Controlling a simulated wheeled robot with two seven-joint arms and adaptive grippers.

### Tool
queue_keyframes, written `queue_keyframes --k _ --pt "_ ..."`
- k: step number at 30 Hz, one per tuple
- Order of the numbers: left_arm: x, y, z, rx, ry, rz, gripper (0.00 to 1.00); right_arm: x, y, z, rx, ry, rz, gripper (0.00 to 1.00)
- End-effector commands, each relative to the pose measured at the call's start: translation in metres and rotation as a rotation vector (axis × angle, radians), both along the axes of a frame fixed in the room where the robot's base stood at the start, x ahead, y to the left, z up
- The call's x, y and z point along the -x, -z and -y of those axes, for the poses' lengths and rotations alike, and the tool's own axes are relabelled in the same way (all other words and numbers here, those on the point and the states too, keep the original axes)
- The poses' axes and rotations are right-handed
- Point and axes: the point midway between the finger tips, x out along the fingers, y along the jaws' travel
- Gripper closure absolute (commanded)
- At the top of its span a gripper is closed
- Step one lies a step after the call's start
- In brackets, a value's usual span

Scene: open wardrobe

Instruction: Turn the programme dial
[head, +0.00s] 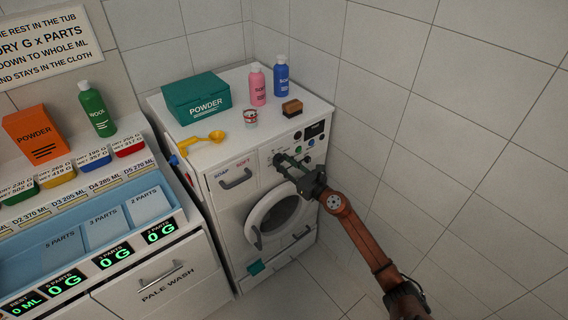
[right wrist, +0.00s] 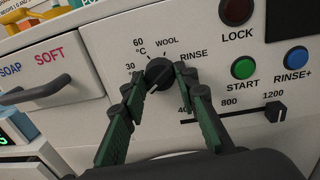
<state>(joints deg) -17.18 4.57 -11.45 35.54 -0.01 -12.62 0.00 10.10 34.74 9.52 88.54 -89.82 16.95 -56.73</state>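The programme dial (right wrist: 158,73) is a round dark knob on the white panel of the washing machine (head: 229,208). Its surrounding marks include 30, 60 °C, WOOL and RINSE. A pale line on the dial points to the lower left. My right gripper (head: 294,169) is at the panel. In the right wrist view, its two green fingers (right wrist: 156,82) stand on either side of the dial, their tips close to its edges. I cannot tell whether both tips touch it. The left gripper is not in view.
Right of the dial are a green START button (right wrist: 244,67), a blue RINSE+ button (right wrist: 296,57), a dark red LOCK knob (right wrist: 236,10) and a slider (right wrist: 275,111) below. The drawer handle (right wrist: 36,89) sticks out at left. Bottles and a POWDER box (head: 197,97) stand on top.

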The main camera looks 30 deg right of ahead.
Motion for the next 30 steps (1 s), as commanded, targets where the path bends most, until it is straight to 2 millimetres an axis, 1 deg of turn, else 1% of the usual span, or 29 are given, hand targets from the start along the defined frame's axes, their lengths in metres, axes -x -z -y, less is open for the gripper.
queue_keyframes --k 1,9,14,20,26,30 --pt "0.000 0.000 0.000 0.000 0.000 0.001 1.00 0.000 0.000 0.000 0.000 0.001 0.000 0.79" --pt "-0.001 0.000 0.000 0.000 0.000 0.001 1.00 0.000 0.000 0.001 0.000 0.001 0.000 0.97" --pt "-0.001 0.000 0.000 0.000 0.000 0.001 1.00 0.000 0.000 0.001 -0.007 0.001 0.000 0.97" --pt "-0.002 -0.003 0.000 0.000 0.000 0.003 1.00 0.000 -0.001 0.001 -0.064 0.002 -0.004 0.97" --pt "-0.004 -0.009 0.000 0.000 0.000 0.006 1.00 0.000 -0.002 0.001 -0.194 0.002 -0.014 0.97" --pt "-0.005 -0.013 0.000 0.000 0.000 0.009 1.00 0.000 -0.001 0.001 -0.319 0.003 -0.024 0.97"
